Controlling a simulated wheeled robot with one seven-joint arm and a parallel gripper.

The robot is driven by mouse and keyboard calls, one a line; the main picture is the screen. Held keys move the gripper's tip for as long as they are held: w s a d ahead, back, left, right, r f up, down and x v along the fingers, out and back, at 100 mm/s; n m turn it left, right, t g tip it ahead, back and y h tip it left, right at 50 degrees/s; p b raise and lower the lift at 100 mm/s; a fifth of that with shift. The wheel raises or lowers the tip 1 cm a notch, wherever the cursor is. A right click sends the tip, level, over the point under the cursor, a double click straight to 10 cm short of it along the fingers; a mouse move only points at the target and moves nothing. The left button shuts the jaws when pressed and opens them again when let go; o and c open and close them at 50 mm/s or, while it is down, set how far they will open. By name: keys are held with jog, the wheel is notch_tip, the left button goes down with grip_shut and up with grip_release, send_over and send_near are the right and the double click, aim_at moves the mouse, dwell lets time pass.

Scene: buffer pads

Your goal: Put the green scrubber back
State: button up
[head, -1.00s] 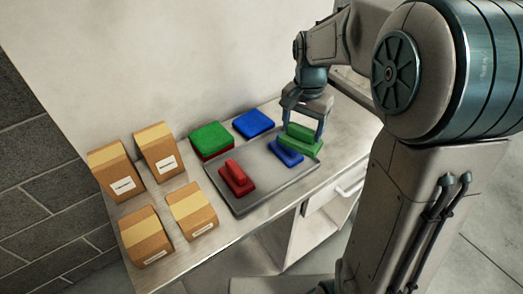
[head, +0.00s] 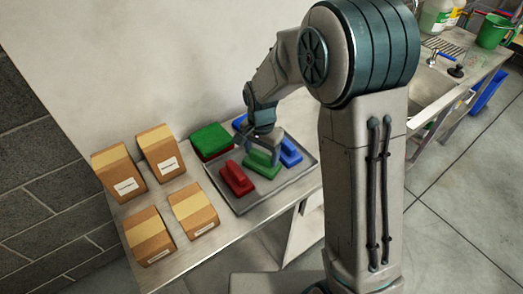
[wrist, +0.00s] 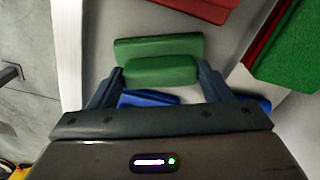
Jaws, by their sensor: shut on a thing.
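The green scrubber (head: 262,164) is a flat block with a raised grip. My gripper (head: 263,150) is shut on that grip, and the wrist view shows the scrubber (wrist: 158,72) between the two fingers. It is over the grey tray (head: 277,186), between the red scrubber (head: 236,179) on its left and the blue scrubber (head: 290,152) on its right. I cannot tell whether its base touches the tray. The blue scrubber is partly hidden by my gripper in the wrist view (wrist: 148,98).
A green pad (head: 211,139) lies on a red one behind the tray. A blue pad (head: 239,121) is beside it, partly hidden by my arm. Several cardboard boxes (head: 194,210) stand at the left of the table. A sink (head: 436,80) is at the far right.

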aim_at(262, 154)
jog(key=shift+f, duration=0.1)
jog(key=o, duration=0.9)
jog(key=shift+o, duration=0.2)
notch_tip(262, 154, up, 11)
jog(key=s+d+r+n+t, duration=0.1)
jog(key=s+d+r+n, duration=0.1)
jog(key=s+d, duration=0.5)
jog(key=s+d+r+n+t, duration=0.1)
jog(key=s+d+n+t, duration=0.1)
jog(key=s+d+n, duration=0.2)
jog(key=s+d, duration=0.3)
jog(key=s, duration=0.5)
jog(key=shift+s+r+n+b, duration=0.15)
jog(key=shift+r+n+b, duration=0.2)
jog(key=shift+r+n, duration=0.05)
